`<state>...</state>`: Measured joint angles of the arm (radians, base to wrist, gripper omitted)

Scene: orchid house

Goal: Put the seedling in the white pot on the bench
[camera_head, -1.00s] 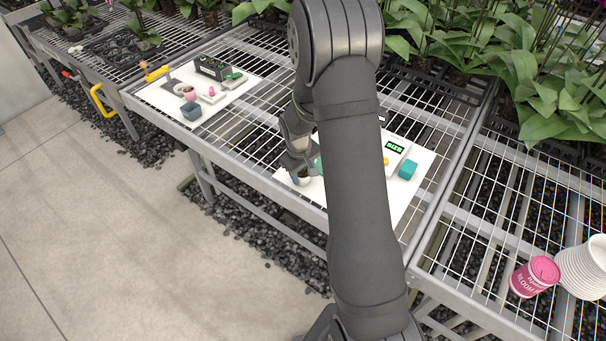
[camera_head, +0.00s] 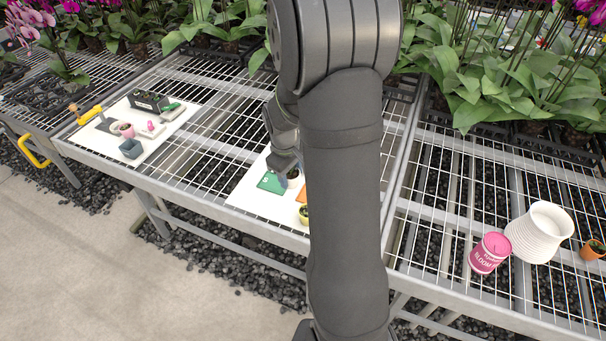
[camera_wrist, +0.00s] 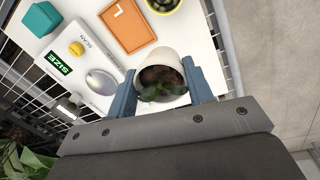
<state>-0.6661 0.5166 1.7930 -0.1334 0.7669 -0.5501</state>
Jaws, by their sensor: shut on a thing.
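My gripper (camera_wrist: 165,88) is shut on a small white pot (camera_wrist: 152,57), with one blue-grey finger on each side of it. The pot holds dark soil and a green seedling (camera_wrist: 152,92), seen from above in the wrist view. In the head view my gripper (camera_head: 289,176) is beside a green card, and the pot is mostly hidden by the gripper and arm. The pot is over a white board (camera_head: 250,199) on the wire bench (camera_head: 215,175). I cannot tell whether the pot touches the board.
The board bears an orange tray (camera_wrist: 127,25), a yellow pot (camera_wrist: 163,6), a grey oval object (camera_wrist: 101,81), a SIZE display (camera_wrist: 58,65) and a teal box (camera_wrist: 41,19). At right stand a pink tub (camera_head: 490,254) and a large white ribbed pot (camera_head: 540,232). Bare mesh lies between.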

